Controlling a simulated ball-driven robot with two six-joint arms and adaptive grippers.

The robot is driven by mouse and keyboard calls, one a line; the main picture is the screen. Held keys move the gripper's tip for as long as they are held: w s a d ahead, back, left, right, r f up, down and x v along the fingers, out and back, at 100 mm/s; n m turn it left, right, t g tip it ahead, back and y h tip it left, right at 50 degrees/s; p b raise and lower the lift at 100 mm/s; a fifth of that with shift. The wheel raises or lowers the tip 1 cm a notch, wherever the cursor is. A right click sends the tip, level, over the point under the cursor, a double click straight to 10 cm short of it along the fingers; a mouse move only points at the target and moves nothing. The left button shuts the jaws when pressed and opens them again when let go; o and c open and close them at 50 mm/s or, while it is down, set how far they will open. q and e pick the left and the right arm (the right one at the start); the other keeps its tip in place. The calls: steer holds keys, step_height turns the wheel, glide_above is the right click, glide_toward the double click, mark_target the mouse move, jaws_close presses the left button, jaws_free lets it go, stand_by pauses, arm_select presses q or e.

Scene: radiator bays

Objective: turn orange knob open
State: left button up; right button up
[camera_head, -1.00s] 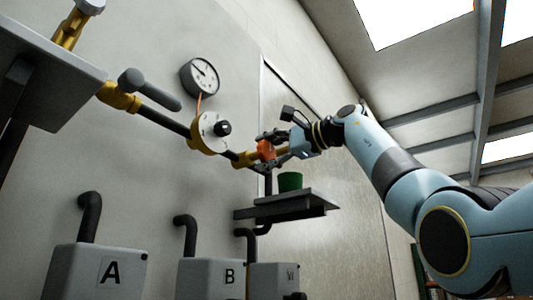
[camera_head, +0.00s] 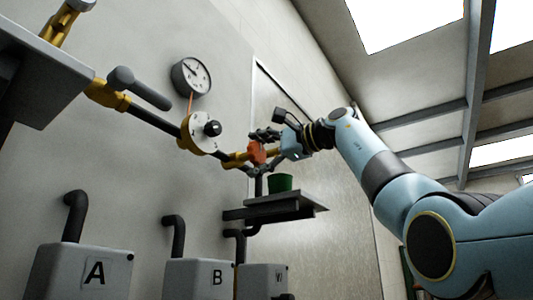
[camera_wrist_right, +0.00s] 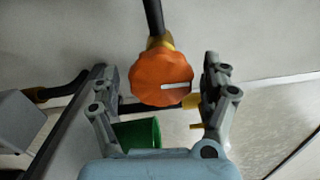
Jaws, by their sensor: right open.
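The orange knob (camera_head: 257,153) sits on a brass fitting of the pipe along the wall. In the right wrist view the orange knob (camera_wrist_right: 161,77) is round with a ridged rim, and its white mark points to the right. My right gripper (camera_head: 265,150) is at the knob. In the right wrist view my right gripper (camera_wrist_right: 158,88) is open, with one finger on each side of the knob; a small gap shows on the right, while contact on the left is hard to tell. My left gripper is not in view.
A green cup (camera_head: 280,183) stands on a dark shelf (camera_head: 275,204) just below the knob. A round white valve plate (camera_head: 203,133) with a black knob and a gauge (camera_head: 190,77) are to the left. Grey boxes A (camera_head: 85,280) and B (camera_head: 200,280) stand below.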

steer(key=v, duration=1.1)
steer(key=shift+d, duration=0.35)
steer(key=shift+s+f, duration=0.1)
steer(key=shift+f, duration=0.1)
